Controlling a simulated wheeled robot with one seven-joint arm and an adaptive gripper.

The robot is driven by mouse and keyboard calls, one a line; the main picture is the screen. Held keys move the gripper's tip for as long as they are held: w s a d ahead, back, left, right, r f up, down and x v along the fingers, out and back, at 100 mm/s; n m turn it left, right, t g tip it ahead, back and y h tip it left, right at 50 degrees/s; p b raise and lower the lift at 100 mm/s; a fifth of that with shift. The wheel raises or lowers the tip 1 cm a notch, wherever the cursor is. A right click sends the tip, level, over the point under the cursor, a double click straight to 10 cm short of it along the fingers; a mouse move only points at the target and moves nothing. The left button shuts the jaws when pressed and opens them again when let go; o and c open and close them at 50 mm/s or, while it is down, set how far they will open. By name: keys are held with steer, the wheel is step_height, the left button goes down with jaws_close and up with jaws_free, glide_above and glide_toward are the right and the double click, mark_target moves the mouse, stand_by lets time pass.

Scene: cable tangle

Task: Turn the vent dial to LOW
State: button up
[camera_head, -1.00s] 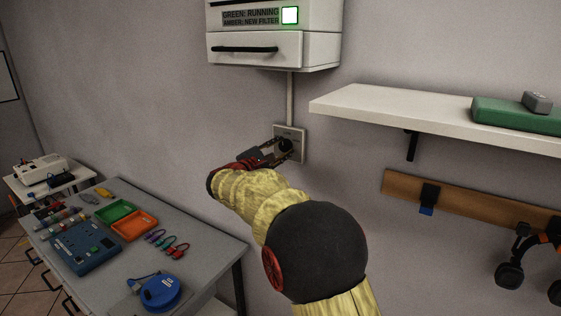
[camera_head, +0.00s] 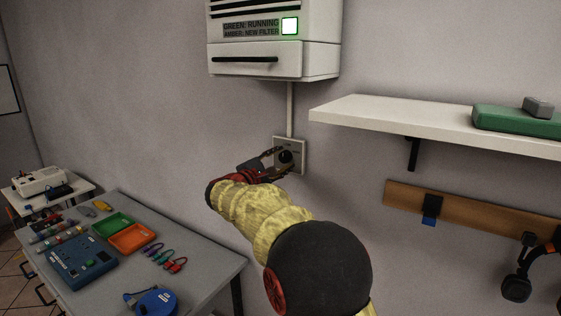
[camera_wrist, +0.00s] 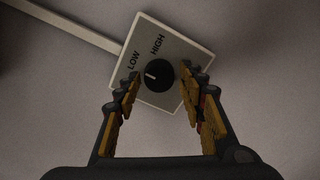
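The vent dial (camera_wrist: 158,75) is a round black knob on a square pale plate (camera_wrist: 177,47) on the wall. Its white mark points left in the wrist view, toward the LOW side; LOW and HIGH are printed beside the knob. The dial also shows in the head view (camera_head: 286,157), partly behind my gripper. My gripper (camera_wrist: 160,77) is open, with one finger on each side of the dial and visible gaps to the knob. In the head view, my gripper (camera_head: 274,161) reaches the plate from the lower left.
A white vent unit (camera_head: 272,60) with a lit green lamp hangs above, joined to the plate by a conduit (camera_head: 290,108). A white shelf (camera_head: 400,118) juts out at right. A grey bench (camera_head: 205,268) with trays and cables stands lower left.

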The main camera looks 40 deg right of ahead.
steer(key=shift+o, duration=0.6)
steer(key=shift+a, duration=0.1)
steer(key=v, duration=1.2)
steer(key=shift+w, duration=0.1)
steer(key=s+a+f+m+g+y, duration=0.2)
steer(key=s+a+f+y, duration=0.15)
steer(key=s+f, duration=0.4)
steer(key=s+a+f+m+g+y, duration=0.1)
steer(key=s+a+f+m+y, duration=0.3)
steer(key=f, duration=0.7)
steer(key=s+a+m+t+y, duration=0.3)
steer(key=s+a+y, duration=0.6)
steer(key=s+a, duration=1)
steer(key=shift+s+f+m+y, duration=0.3)
steer(key=shift+s+y, duration=0.05)
steer(key=shift+s, duration=0.2)
